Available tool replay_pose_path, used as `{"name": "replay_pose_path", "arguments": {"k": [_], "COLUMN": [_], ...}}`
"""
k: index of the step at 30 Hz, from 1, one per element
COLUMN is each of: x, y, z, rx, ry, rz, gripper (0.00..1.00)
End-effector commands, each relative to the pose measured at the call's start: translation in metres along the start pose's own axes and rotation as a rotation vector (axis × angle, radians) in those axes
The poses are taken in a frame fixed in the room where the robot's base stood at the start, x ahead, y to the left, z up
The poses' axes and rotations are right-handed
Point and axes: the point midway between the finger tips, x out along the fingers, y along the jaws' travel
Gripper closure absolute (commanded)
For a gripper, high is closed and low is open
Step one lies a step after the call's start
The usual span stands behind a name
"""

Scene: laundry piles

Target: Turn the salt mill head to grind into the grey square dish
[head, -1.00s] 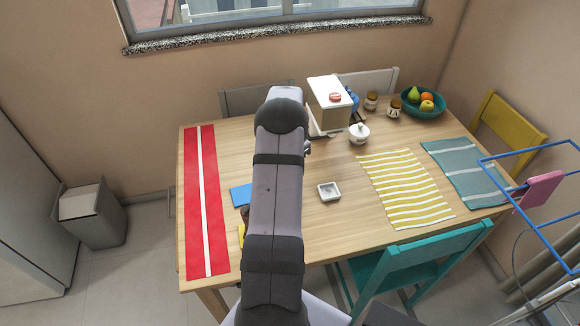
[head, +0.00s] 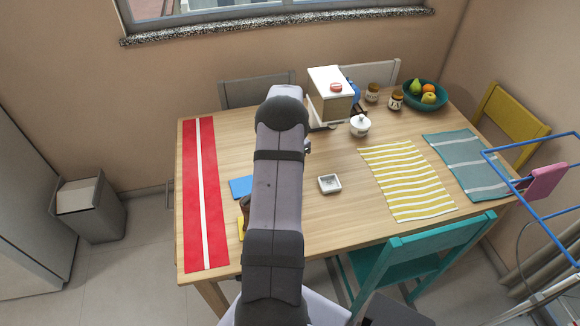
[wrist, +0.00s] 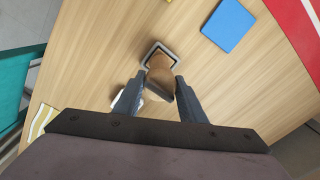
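The grey square dish (head: 329,184) sits on the table to the right of my arm in the head view, with a pale inside. In the wrist view the dish (wrist: 151,51) is partly covered by the brown wooden mill (wrist: 160,72). My arm hides the gripper and the held mill in the head view.
A blue square (head: 241,187) and a partly hidden brown object (head: 244,203) lie left of my arm. A white lidded pot (head: 360,126) and a white-topped box (head: 331,94) stand behind the dish. A striped yellow mat (head: 407,181) lies right, a red runner (head: 191,200) left.

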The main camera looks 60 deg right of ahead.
Motion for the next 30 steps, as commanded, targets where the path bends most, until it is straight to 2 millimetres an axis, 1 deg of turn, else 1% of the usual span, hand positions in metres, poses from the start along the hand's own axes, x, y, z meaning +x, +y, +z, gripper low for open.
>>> {"name": "replay_pose_path", "arguments": {"k": [5,8,11,21,24,27,30], "x": [0.0,0.0,0.0,0.0,0.0,0.0,0.0], "y": [0.0001,0.0001,0.0001,0.0001,0.0001,0.0001,0.0], "z": [0.0001,0.0001,0.0001,0.0001,0.0001,0.0001,0.0001], "rx": [0.003,0.034,0.115,0.528,0.622,0.68,0.702], "ry": [0.0,0.0,0.0,0.0,0.0,0.0,0.0], "rz": [0.0,0.0,0.0,0.0,0.0,0.0,0.0], "gripper": [0.76,0.76,0.76,0.76,0.76,0.76,0.76]}}
